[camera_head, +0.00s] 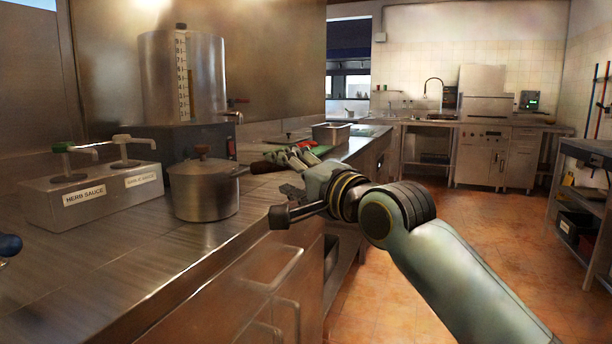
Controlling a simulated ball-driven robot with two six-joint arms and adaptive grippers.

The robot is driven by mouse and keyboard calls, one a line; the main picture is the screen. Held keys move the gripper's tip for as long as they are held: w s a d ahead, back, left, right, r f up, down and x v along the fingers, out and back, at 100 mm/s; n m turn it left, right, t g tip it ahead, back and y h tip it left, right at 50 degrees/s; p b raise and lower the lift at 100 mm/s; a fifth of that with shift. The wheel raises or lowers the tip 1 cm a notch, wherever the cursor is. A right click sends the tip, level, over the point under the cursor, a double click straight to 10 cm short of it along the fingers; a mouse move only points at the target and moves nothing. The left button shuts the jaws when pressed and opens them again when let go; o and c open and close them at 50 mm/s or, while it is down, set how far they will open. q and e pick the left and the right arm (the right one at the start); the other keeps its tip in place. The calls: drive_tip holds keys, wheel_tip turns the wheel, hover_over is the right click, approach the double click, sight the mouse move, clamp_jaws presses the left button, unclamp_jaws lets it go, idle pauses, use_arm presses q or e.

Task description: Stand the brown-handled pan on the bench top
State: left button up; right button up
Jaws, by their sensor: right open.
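A steel pot with a lid and a brown knob (205,193) appears to stand upright on the steel bench top (120,262), close to the front edge. It is the only pan I can make out with a brown grip. My right gripper (277,190) is open and empty, to the right of the pot and apart from it, near the bench's front edge. My left gripper is not in view.
A sauce dispenser (95,196) with two pumps stands left of the pot. A large steel boiler (185,85) stands behind. A steel tray (331,132) lies farther along the bench. A blue knob (9,246) shows at the left edge.

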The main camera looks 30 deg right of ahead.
drive_tip(key=s, duration=0.7)
drive_tip(key=d+f+n+g+h, duration=0.1)
drive_tip(key=d+f+n+g, duration=0.15)
drive_tip(key=f, duration=0.95)
drive_tip(key=d+f+n+g+h, duration=0.1)
drive_tip(key=d+f+g, duration=0.15)
drive_tip(key=f, duration=1.05)
drive_tip(key=s+d+f+n+g, duration=0.15)
drive_tip(key=s+f, duration=0.25)
drive_tip(key=f, duration=0.4)
drive_tip(key=s+d+f+n+g, duration=0.1)
drive_tip(key=s+f+g, duration=0.1)
drive_tip(key=s+f, duration=0.5)
drive_tip(key=s+f+n+g+h, duration=0.1)
drive_tip(key=s+f+n+g, duration=0.4)
drive_tip(key=s+f, duration=1.4)
drive_tip(key=s+a+f+n+g, duration=0.1)
drive_tip(key=s+f+g, duration=0.1)
drive_tip(key=s, duration=0.7)
drive_tip(key=s+a+f+n+g, duration=0.1)
drive_tip(key=s+f, duration=0.3)
drive_tip(key=s, duration=0.6)
drive_tip(key=shift+s+a+f+n+g+p, duration=0.15)
drive_tip(key=shift+n+g+p, duration=0.3)
drive_tip(key=shift+n, duration=0.35)
